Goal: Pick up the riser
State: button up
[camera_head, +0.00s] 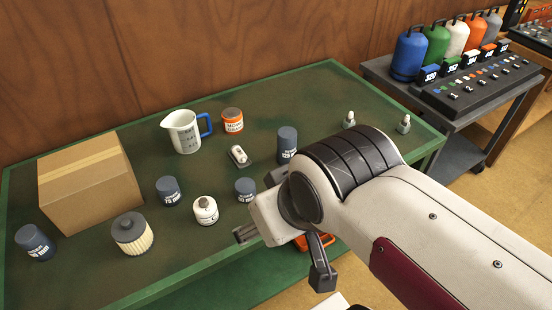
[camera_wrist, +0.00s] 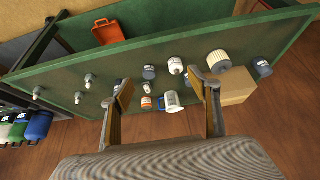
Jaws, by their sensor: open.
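Several dark blue-grey cylinders with white lettering, which look like risers, stand on the green table. In the head view a tall one (camera_head: 287,146) stands right of centre, shorter ones stand in the middle (camera_head: 168,191) and beside my wrist (camera_head: 245,190), and one (camera_head: 36,243) is at the far left. Which one the task means I cannot tell. In the wrist view one riser (camera_wrist: 149,72) shows between the fingers and another (camera_wrist: 262,66) is at the right. My gripper (camera_head: 283,252) is open and empty near the table's front edge, also seen in the wrist view (camera_wrist: 167,88).
A cardboard box (camera_head: 85,185), a ribbed filter (camera_head: 132,234), a white bottle (camera_head: 205,210), a measuring jug (camera_head: 185,132), an orange-and-white can (camera_head: 232,120) and a small white item (camera_head: 238,155) share the table (camera_head: 75,290). An orange container (camera_wrist: 108,32) lies beyond the edge.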

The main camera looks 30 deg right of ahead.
jog(key=shift+w, duration=0.1)
jog(key=w+d+f+n+t+h, duration=0.1)
jog(key=w+d+f, duration=0.3)
jog(key=w+d, duration=0.4)
jog(key=w+d+f+n+t+h, duration=0.1)
jog(key=w+d+f+t+h, duration=0.3)
jog(key=w, duration=0.6)
jog(key=n+y, duration=0.3)
jog(key=y, duration=0.5)
send_near(249, 189)
jog(key=w, duration=0.1)
jog(key=w+d+f, duration=0.1)
jog(key=w, duration=0.1)
jog(key=w+d+f, duration=0.1)
jog(key=shift+w, duration=0.2)
jog(key=shift+s+a+f+t+y, duration=0.3)
jog(key=shift+a+f+t+y, duration=0.2)
jog(key=shift+f+y, duration=0.1)
jog(key=shift+s+a+f+t+y, duration=0.15)
jog(key=shift+s+a+t+y, duration=0.3)
jog(key=shift+y, duration=0.25)
jog(key=shift+w+a, duration=0.1)
jog(key=shift+x, duration=1.25)
